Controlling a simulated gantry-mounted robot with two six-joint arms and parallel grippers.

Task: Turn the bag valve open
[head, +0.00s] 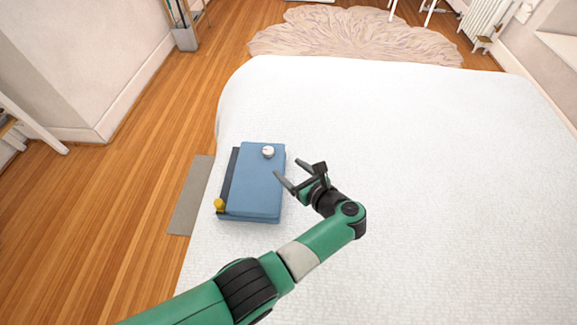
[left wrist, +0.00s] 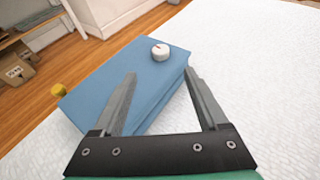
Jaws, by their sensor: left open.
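A flat blue bag (head: 257,184) lies on the white bed, with a dark strip along its left side. A small round white valve (head: 268,151) sits on its top near the far edge; it also shows in the left wrist view (left wrist: 160,51) with a small reddish mark on it. A yellow knob (head: 219,204) is at the bag's near left corner. My left gripper (head: 295,176) is open and empty, just right of the bag, its fingers pointing left towards it. In the left wrist view the valve is beyond the fingertips (left wrist: 160,76), apart from them. My right gripper is not in view.
The white bed (head: 430,170) is clear to the right of the bag. A grey mat (head: 190,195) lies on the wooden floor (head: 120,200) left of the bed. A pale round rug (head: 350,38) lies beyond the bed's far edge.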

